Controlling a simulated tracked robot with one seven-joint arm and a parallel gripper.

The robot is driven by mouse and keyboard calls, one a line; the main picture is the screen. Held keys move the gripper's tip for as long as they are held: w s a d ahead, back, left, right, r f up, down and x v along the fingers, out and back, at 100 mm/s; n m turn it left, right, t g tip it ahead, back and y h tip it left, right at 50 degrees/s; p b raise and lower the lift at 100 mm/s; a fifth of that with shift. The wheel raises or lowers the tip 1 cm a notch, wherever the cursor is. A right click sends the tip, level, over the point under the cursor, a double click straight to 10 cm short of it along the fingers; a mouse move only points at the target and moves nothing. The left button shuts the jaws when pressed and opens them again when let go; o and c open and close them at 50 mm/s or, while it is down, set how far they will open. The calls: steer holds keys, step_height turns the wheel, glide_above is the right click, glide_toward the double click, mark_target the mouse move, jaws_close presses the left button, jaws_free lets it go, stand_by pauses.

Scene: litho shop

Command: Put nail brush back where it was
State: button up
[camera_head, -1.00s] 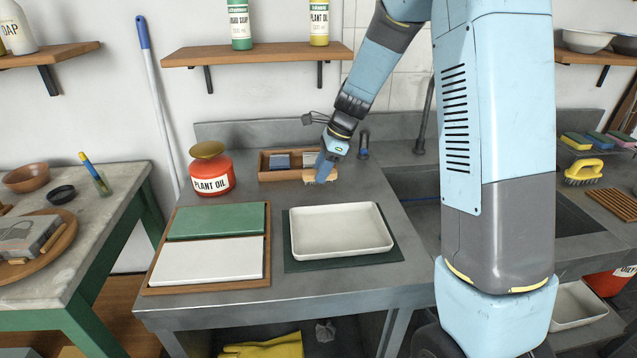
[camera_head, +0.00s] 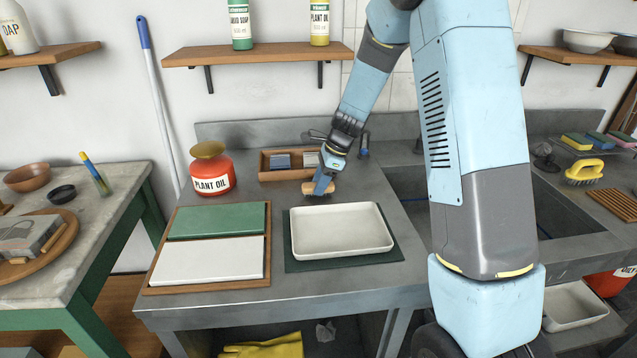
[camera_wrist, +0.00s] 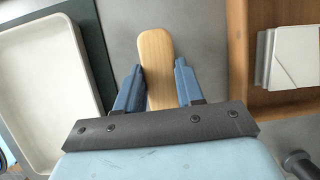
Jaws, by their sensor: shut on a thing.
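The nail brush (camera_head: 320,188) has a pale wooden back and is held between the blue fingers of my gripper (camera_head: 322,184). It is low over the grey bench, between the wooden box (camera_head: 287,174) and the white tray (camera_head: 340,232); I cannot tell whether it touches the bench. In the wrist view the brush (camera_wrist: 155,60) points away from my gripper (camera_wrist: 157,85), its fingers on either side of the wood. The wooden box stands behind the brush and holds small grey and white blocks. The brush's bristles are mostly hidden.
A red plant oil can (camera_head: 211,170) stands left of the box. A green and a white stone (camera_head: 208,260) lie on a wooden board at front left. The white tray sits on a dark green mat (camera_head: 345,264). A sink (camera_head: 575,210) is at the right.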

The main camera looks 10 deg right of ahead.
steer(key=o, duration=1.1)
steer(key=shift+o, duration=0.2)
steer(key=v, duration=1.2)
steer(key=s+d+r+n+t+h, duration=0.1)
steer(key=s+d+r+n, duration=0.1)
steer(key=s+r+n, duration=0.35)
steer(key=s+d+r+n+t+h, duration=0.1)
steer(key=s+d+r+n+t, duration=0.15)
steer(key=s+r, duration=0.6)
steer(key=s+d+n+t+h, duration=0.1)
steer(key=s+d+n, duration=0.1)
steer(key=s+n, duration=0.3)
steer(key=s+d+n+t+h, duration=0.1)
steer(key=s+n, duration=0.4)
steer(key=s, duration=0.8)
steer(key=shift+s+d+h, duration=0.25)
steer(key=shift+d+h, duration=0.05)
steer(key=shift+d, duration=0.45)
